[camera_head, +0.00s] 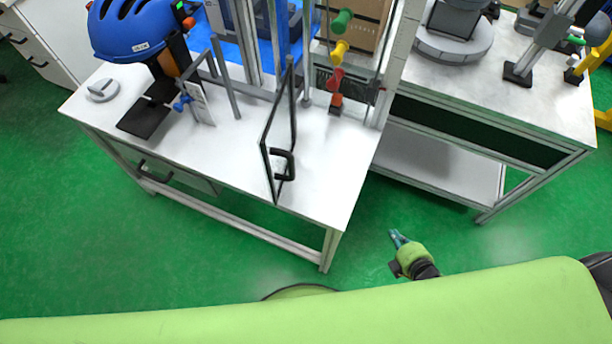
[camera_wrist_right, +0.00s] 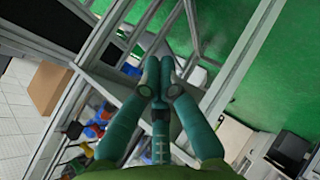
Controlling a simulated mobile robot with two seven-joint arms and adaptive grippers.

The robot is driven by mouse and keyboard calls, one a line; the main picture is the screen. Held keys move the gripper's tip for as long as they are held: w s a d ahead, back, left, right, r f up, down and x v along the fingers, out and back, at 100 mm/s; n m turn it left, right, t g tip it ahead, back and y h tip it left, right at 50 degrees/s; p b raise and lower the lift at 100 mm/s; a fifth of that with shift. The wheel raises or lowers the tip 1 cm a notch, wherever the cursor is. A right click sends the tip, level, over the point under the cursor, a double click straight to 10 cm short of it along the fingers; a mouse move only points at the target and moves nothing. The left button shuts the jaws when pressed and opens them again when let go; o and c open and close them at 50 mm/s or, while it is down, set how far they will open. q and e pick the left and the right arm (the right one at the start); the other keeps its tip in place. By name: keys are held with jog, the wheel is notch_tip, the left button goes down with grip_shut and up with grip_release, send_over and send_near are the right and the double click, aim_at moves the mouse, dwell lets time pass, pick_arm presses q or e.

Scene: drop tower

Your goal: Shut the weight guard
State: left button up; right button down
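The weight guard (camera_head: 279,125) is a clear panel in a thin black frame on the white table of the drop tower. It stands swung out toward the table's front edge, so it is open. Its black handle (camera_head: 290,164) is on the near side, low on the panel. My right gripper (camera_head: 395,236) is over the green floor, right of the table's front corner and apart from the guard. In the right wrist view its teal fingers (camera_wrist_right: 160,65) are together, with nothing visible between them. My left gripper is not in view.
A blue helmet (camera_head: 133,30) is mounted at the table's left. Colored knobs (camera_head: 339,50) hang on the tower behind the guard. A second table (camera_head: 460,85) stands at the right. Green floor lies free between the tables and me.

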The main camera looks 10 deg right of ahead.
aim_at(291, 171)
jog(key=w+a+r+n+t+y+b, duration=0.25)
jog(key=w+r+n+y, duration=0.3)
jog(key=r+n, duration=0.65)
pick_arm(q)
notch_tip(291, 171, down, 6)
jog(key=b, duration=0.2)
pick_arm(e)
jog(key=s+a+r+n+g+y, duration=0.2)
jog(key=a+r+n+y, duration=0.25)
jog(key=r+n, duration=0.4)
jog(key=s+a+r+n+g+y, duration=0.2)
jog(key=a+r+n+y, duration=0.3)
jog(key=n, duration=0.6)
jog(key=shift+h, duration=0.5)
jog(key=p+x, duration=0.1)
jog(key=x, duration=0.3)
jog(key=p+x, duration=0.2)
jog(key=x, duration=0.2)
jog(key=r+p+x, duration=0.1)
jog(key=x, duration=0.4)
jog(key=shift+w+p, duration=0.1)
jog(key=shift+p, duration=0.2)
jog(key=shift+w+a+f, duration=0.25)
jog(key=shift+w+a, duration=0.1)
jog(key=shift+a, duration=0.2)
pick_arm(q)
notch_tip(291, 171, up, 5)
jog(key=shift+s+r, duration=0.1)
